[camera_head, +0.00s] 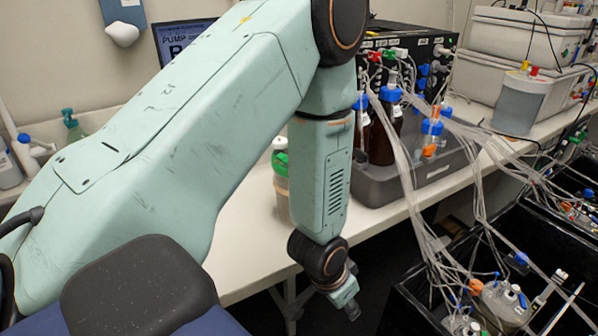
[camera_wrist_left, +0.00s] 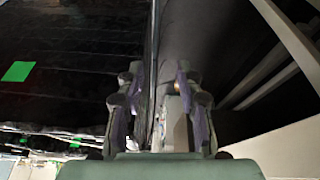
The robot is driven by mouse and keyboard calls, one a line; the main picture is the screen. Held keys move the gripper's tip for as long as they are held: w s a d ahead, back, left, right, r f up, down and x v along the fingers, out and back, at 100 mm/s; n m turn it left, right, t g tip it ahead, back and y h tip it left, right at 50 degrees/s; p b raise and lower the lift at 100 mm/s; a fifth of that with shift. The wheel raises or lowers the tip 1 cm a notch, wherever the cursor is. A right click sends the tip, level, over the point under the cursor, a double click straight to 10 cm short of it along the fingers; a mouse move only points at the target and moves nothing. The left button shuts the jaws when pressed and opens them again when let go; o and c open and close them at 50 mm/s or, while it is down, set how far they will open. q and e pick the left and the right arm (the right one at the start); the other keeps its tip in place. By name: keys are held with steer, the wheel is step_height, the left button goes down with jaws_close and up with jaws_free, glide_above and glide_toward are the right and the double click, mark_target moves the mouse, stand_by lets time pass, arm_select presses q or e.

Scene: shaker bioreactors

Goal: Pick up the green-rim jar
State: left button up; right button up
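The green-rim jar (camera_head: 280,163) stands on the white bench in the head view. It has a pale cap, a green ring and a light brownish body, and my left forearm hides its right side. My left gripper (camera_head: 347,302) hangs low in front of the bench edge, apart from the jar and below the bench top. In the left wrist view the two fingers of my left gripper (camera_wrist_left: 158,105) stand apart with a gap between them and nothing held. The jar does not show in that view. My right gripper is not in view.
The white bench (camera_head: 245,240) has some bare room left of the jar. Right of my forearm stands a grey tray (camera_head: 395,180) with brown bottles (camera_head: 384,135) and tubing. Black bins (camera_head: 405,305) with tubed vessels are at lower right. A green-topped bottle (camera_head: 72,125) stands at the left.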

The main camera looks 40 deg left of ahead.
arm_select(q)
steer(key=w+a+r+m+y+p, duration=0.15)
steer(key=w+r+m+p, duration=0.35)
steer(key=r, duration=0.6)
steer(key=w+a+r+m+h+p, duration=0.15)
steer(key=w+r+p, duration=0.35)
steer(key=r, duration=0.6)
steer(key=s+a+r+m+g+y+p, duration=0.2)
steer(key=a+r+m+g+y, duration=0.4)
steer(key=a+r, duration=0.55)
steer(key=shift+m+t, duration=0.65)
steer(key=shift+t, duration=0.05)
steer(key=x, duration=0.5)
steer(key=shift+s+r, duration=0.1)
steer(key=shift+a+f, duration=0.1)
steer(key=shift+f, duration=0.5)
steer(key=shift+a, duration=0.15)
steer(key=shift+f, duration=0.1)
jaws_close()
